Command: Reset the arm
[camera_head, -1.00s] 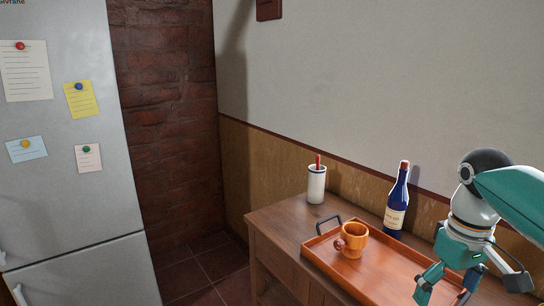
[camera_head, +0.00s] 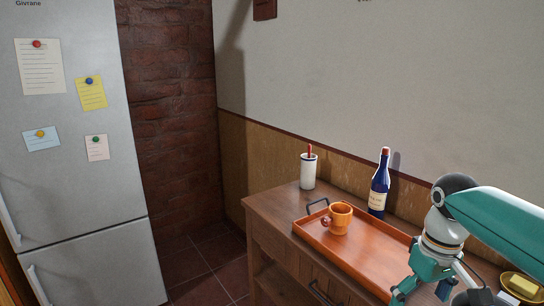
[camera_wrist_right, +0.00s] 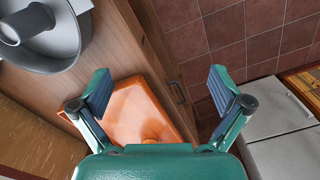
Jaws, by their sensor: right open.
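My right arm comes in from the right in the head view, with its gripper (camera_head: 435,292) low in the picture, over the right part of the orange tray (camera_head: 350,258). In the right wrist view the two fingers of this gripper (camera_wrist_right: 162,92) stand wide apart with nothing between them. The tray (camera_wrist_right: 150,104) shows beyond them. An orange mug (camera_head: 339,217) stands upright on the tray in the head view, to the left of the gripper. My left gripper is not in view.
A yellow item (camera_head: 523,285) sits at lower right. A fridge (camera_head: 75,190) stands left. A grey basin-like object (camera_wrist_right: 62,45) shows in the wrist view.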

